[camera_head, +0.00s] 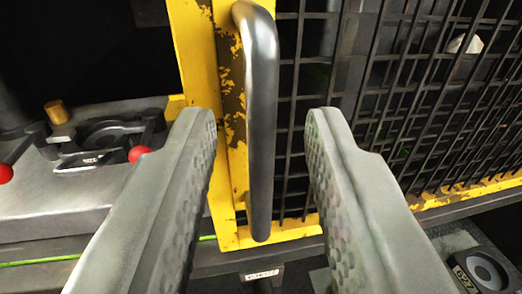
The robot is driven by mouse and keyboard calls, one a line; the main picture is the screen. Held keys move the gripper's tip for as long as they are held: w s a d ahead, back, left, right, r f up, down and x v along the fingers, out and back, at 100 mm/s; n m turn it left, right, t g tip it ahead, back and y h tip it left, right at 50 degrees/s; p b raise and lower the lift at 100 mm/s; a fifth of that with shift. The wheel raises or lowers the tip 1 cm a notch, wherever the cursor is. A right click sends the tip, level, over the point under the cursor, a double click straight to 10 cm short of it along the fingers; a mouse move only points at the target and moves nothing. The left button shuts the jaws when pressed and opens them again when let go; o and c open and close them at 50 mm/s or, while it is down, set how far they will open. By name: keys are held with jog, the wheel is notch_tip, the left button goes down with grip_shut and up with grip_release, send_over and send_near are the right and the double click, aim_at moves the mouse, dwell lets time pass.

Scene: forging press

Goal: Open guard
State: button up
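The guard is a yellow frame (197,52) with chipped paint and a dark wire mesh (400,85), filling the upper middle and right of the view. A dark grey metal bar handle (262,120) stands upright on the frame's left side. My gripper (262,135) is open, with one grey textured finger on each side of the handle. In the picture both fingers are apart from the handle; the exact depth between them and it is hard to tell. The guard's hinge side is not in view.
A grey control panel (75,195) with red ball knobs (138,154) and a brass-coloured cylinder (57,112) lies to the left. A dark ledge runs below the guard. A dark block with a round part (484,270) sits at the lower right.

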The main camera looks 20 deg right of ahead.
jog(key=v, duration=1.3)
jog(key=s+a+f+n+y, duration=0.3)
jog(key=s+f+y, duration=0.2)
jog(key=s+f, duration=1.3)
notch_tip(320, 180, down, 4)
jog(key=shift+s+a, duration=0.15)
jog(key=shift+s, duration=0.05)
